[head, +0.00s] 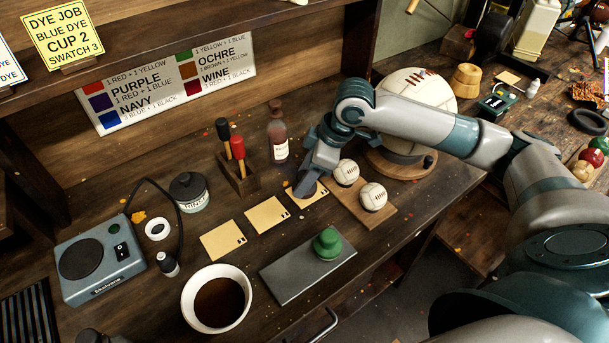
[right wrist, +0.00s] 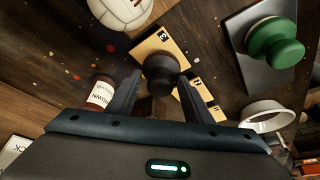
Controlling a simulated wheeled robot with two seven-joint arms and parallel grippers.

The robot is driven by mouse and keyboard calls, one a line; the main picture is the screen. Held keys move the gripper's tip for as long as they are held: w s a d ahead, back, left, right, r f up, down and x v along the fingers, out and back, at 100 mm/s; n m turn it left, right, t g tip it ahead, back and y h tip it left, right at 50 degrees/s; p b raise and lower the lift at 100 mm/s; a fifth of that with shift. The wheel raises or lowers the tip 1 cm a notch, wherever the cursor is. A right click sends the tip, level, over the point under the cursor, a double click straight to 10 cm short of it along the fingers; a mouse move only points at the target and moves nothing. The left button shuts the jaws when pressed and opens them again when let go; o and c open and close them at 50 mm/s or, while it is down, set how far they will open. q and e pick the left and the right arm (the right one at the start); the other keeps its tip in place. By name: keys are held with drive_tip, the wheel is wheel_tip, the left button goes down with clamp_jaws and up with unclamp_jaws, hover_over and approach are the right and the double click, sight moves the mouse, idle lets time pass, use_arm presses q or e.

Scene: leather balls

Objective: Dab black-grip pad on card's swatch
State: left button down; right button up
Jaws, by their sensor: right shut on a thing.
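My right gripper (head: 308,181) is at the third, farthest right card (head: 321,186), beside the balls. In the right wrist view its fingers (right wrist: 158,98) are closed on the black-grip pad (right wrist: 161,72), whose dark round knob shows between them. The pad sits over the card marked 3 (right wrist: 152,45); I cannot tell whether it touches the card. The card's swatch is hidden. Two more tan cards (head: 222,240) (head: 267,215) lie in a row to the left. The yellow sign (head: 62,35) reads blue dye, cup 2, swatch 3. My left gripper is not in view.
A green-grip pad (head: 327,243) stands on a grey plate (head: 290,275) in front. A bowl of dark liquid (head: 219,300) is left of it. Two white balls (head: 373,196) (head: 346,172) sit on a board right of my gripper. A brown bottle (head: 278,135) and mallet rack (head: 238,177) stand behind.

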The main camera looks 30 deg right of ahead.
use_arm(q)
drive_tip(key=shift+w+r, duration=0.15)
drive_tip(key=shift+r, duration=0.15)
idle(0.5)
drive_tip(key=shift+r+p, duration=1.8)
drive_tip(key=shift+p, duration=0.2)
idle(5.3)
